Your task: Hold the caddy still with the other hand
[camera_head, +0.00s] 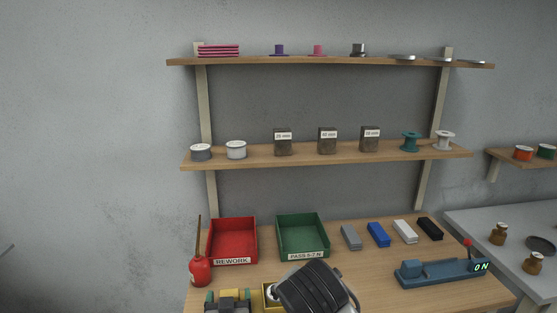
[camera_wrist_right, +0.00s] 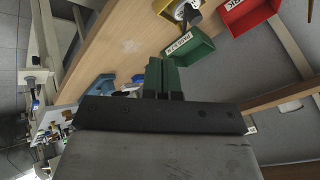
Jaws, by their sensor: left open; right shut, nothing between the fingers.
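A yellow-walled box (camera_head: 269,299), which I take to be the caddy, shows only in part at the bottom edge of the head view. A yellow box also shows at the top of the right wrist view (camera_wrist_right: 166,9), with a round whitish thing at it. My right gripper (camera_wrist_right: 161,76) shows green fingers together and empty, above the bench and apart from the yellow box.
A red REWORK bin (camera_head: 233,261) and a green PASS bin (camera_head: 303,257) stand behind the yellow box. Several small bars and a blue gauge (camera_head: 440,272) lie at right. Bare bench lies between.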

